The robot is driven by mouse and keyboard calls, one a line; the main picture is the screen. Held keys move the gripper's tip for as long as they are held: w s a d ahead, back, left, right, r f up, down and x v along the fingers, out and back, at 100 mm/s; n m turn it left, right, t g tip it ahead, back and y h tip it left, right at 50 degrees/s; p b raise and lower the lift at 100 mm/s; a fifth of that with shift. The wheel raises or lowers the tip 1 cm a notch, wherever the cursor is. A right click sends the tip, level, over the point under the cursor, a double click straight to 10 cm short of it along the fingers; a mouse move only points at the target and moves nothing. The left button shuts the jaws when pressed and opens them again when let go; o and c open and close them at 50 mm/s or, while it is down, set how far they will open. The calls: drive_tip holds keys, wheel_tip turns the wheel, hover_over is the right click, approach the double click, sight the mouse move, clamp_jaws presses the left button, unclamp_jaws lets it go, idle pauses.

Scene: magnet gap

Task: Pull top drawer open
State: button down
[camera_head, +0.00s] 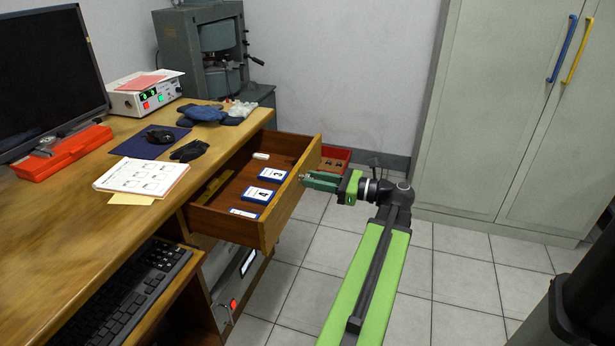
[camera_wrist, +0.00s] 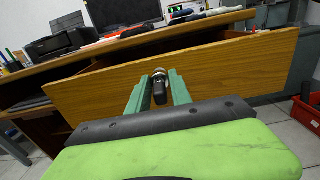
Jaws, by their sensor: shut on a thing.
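The top drawer (camera_head: 237,232) of the wooden desk stands pulled out, with its front panel facing my arm. Inside it lie blue-and-white boxes marked with numbers (camera_head: 258,195), a white piece and a yellowish strip. My gripper (camera_head: 306,180) is at the outer face of the drawer front. In the wrist view, the drawer front (camera_wrist: 230,68) spans the picture, and my green fingers (camera_wrist: 159,84) are shut on the small dark drawer knob (camera_wrist: 159,92). In the head view the knob is hard to make out at the fingers.
The desk top (camera_head: 60,220) holds a monitor, red case, notepad, mouse, gloves and a control box. A red bin (camera_head: 335,158) sits on the floor behind the drawer. A grey cabinet (camera_head: 490,110) stands at the right. Tiled floor (camera_head: 310,250) is clear beside the drawer.

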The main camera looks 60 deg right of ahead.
drive_tip(key=shift+v, duration=2.1)
drive_tip(key=shift+d, duration=0.2)
drive_tip(key=shift+v, duration=2.7)
drive_tip(key=c, duration=1.1)
unclamp_jaws()
drive_tip(key=shift+a, duration=0.15)
drive_tip(key=shift+v, duration=4.1)
drive_tip(key=shift+a, duration=0.1)
